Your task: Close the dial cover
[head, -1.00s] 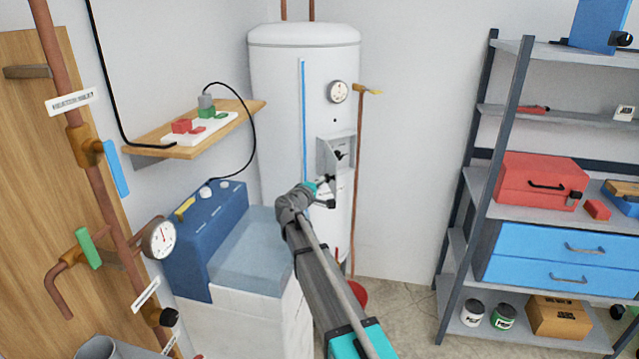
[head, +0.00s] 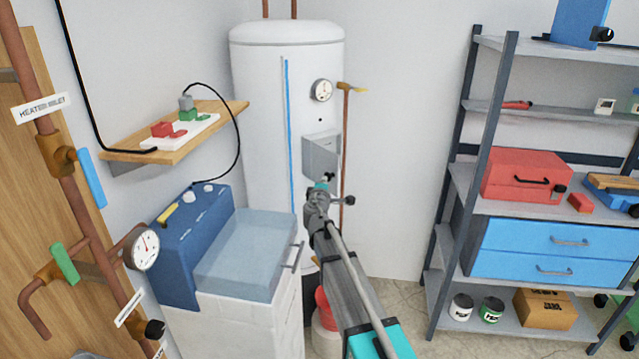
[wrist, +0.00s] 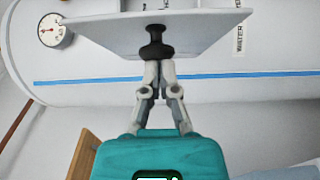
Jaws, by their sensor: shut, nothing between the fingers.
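The dial cover (head: 321,152) is a flat grey panel on the front of the white water heater (head: 262,110). It now stands up across the box, hiding the dial inside. I cannot tell whether it is fully flush. In the wrist view the cover (wrist: 200,24) shows as a pale panel with a black knob (wrist: 155,43) pointing towards me. My gripper (wrist: 157,64) is shut and empty, its fingertips at the knob, apparently touching it. In the head view my gripper (head: 328,178) is small, just below the cover's lower edge.
A round gauge (head: 321,90) sits above the cover. A copper pipe (head: 345,150) with a yellow handle runs to its right. Metal shelving (head: 455,180) is at right. The wall between is clear.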

